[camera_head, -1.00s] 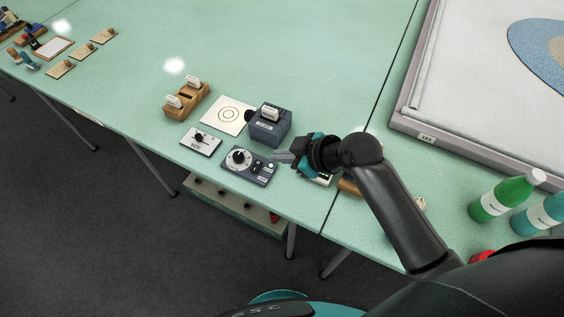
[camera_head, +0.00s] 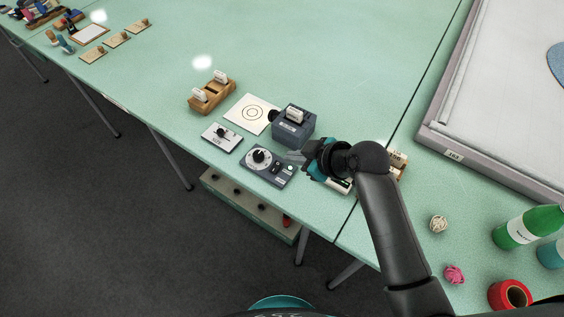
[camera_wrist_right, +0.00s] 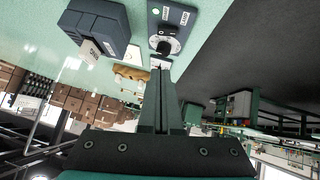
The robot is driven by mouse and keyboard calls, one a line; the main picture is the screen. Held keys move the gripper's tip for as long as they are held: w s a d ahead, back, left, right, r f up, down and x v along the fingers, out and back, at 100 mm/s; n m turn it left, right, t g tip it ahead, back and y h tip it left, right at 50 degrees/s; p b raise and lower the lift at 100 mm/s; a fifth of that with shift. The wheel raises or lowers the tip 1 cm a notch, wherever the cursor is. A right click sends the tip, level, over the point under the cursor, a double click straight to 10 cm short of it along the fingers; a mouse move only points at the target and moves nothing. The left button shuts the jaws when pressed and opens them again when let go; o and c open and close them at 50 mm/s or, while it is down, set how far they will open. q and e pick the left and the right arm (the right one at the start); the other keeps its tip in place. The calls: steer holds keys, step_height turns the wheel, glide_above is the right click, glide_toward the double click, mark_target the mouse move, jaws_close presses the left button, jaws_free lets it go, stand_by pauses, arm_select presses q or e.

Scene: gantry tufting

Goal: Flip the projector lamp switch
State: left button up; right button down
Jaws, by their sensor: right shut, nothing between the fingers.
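A dark blue-grey control panel (camera_head: 257,172) lies near the table's front edge, with a round dial, small dark switches (camera_head: 276,169) and a small green light (camera_head: 290,168). The projector (camera_head: 294,128), a blue-grey box with a white label card on top, stands just behind it. In the right wrist view the panel (camera_wrist_right: 181,28) is at the top and the projector (camera_wrist_right: 97,20) to its left. My right gripper (camera_head: 290,155) is shut and empty, its tips by the panel's right back edge. I cannot tell whether they touch it. My left gripper is not in view.
A white SIZE box (camera_head: 222,137), a card with rings (camera_head: 250,114) and a wooden holder (camera_head: 212,95) stand left of the projector. Bottles (camera_head: 527,226), a red roll (camera_head: 510,294) and yarn balls (camera_head: 455,273) are at the right.

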steer(key=b, duration=0.1)
glide_above(276, 167)
steer(key=s+d, duration=0.1)
steer(key=s, duration=0.1)
steer(key=f, duration=0.4)
steer(key=shift+w+d, duration=0.1)
steer(key=shift+w, duration=0.1)
steer(key=f, duration=0.1)
steer(key=f+b, duration=0.1)
steer(key=f, duration=0.1)
steer(key=shift+w+d+f, duration=0.1)
steer(key=shift+w+f, duration=0.1)
steer(key=shift+w, duration=0.15)
steer(key=shift+f, duration=0.45)
steer(key=shift+w+d, duration=0.1)
